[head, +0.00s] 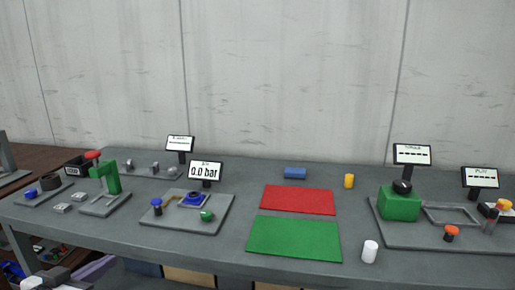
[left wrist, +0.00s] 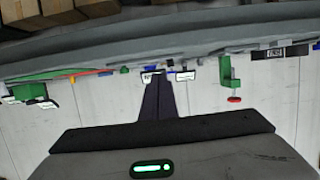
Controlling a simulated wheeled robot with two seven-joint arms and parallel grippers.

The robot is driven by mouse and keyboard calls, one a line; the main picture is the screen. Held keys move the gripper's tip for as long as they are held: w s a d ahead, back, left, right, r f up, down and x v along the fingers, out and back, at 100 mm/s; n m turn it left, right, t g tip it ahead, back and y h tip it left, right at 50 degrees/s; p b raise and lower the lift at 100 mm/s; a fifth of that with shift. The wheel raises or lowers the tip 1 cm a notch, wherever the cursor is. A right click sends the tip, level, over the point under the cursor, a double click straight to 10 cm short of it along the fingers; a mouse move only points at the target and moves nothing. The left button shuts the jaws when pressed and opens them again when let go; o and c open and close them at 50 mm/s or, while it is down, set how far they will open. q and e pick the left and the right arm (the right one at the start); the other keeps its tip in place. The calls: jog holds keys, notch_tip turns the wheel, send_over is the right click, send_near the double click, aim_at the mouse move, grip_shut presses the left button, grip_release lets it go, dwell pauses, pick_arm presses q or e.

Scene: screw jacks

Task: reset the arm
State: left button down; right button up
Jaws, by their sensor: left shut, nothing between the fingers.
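My left gripper (left wrist: 158,76) shows in the left wrist view as a dark pair of fingers closed together, with nothing between them. The benches and devices hang upside down in that view, and the fingers are apart from them. In the head view, a pale part of my left arm (head: 42,281) shows at the bottom left corner, below the front edge of the grey workbench (head: 190,255). My right gripper is in neither view.
A green press (head: 110,177), a plate with a 0.0 bar display (head: 205,171), a red mat (head: 298,199), a green mat (head: 293,238), a white cylinder (head: 370,251), a yellow cylinder (head: 349,181), a blue block (head: 295,173) and a green box (head: 400,205) stand on the workbench.

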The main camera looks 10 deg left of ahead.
pick_arm(q)
jog(key=s+d+f+g, duration=0.2)
jog(key=s+d+f, duration=0.3)
jog(key=f, duration=0.5)
jog(key=s+d+f+g, duration=0.2)
jog(key=s+d+f, duration=0.4)
jog(key=f, duration=0.5)
jog(key=s+d+f+g, duration=0.1)
jog(key=s+d+f, duration=0.3)
jog(key=s+d, duration=0.1)
jog(key=s+d+f+m+h, duration=0.1)
jog(key=s+d+f, duration=0.3)
jog(key=s+d, duration=0.2)
jog(key=shift+s+d+f+g, duration=0.15)
jog(key=shift+s+d+g, duration=0.2)
jog(key=shift+s, duration=0.6)
jog(key=shift+a, duration=0.1)
dwell(1.5)
